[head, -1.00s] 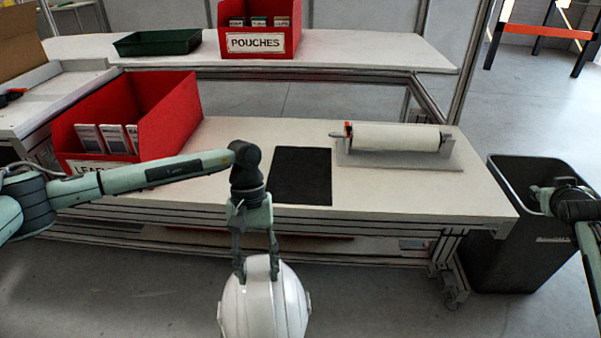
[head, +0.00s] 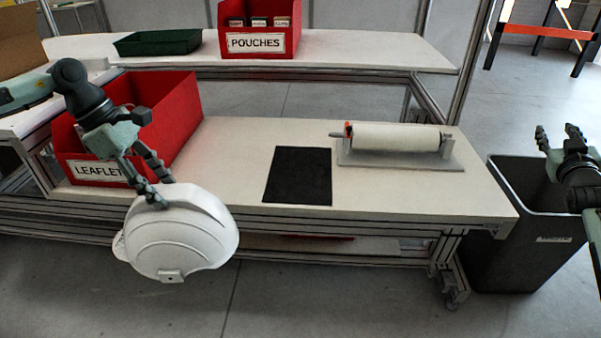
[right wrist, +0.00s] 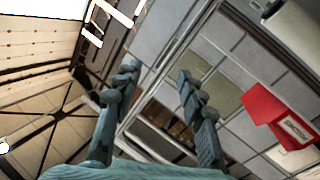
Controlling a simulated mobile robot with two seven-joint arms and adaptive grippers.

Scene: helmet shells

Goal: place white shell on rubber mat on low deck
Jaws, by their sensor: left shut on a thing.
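The white shell (head: 180,238) hangs in the air at the front left of the low deck (head: 235,150), tilted, in front of the deck's front edge. My left gripper (head: 157,190) is shut on the shell's upper rim. The black rubber mat (head: 299,176) lies flat and bare on the low deck, to the right of the shell. My right gripper (head: 557,140) is at the right edge of the head view, over the dark bin, with its fingers apart and empty. Its open fingers (right wrist: 155,85) also show in the right wrist view with nothing between them.
A red leaflet box (head: 180,112) stands on the deck's left part, behind the shell. A white roll on a holder (head: 395,138) sits right of the mat. A dark bin (head: 530,250) stands at the deck's right end. A red pouches box (head: 258,42) and green tray (head: 158,42) sit on the upper shelf.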

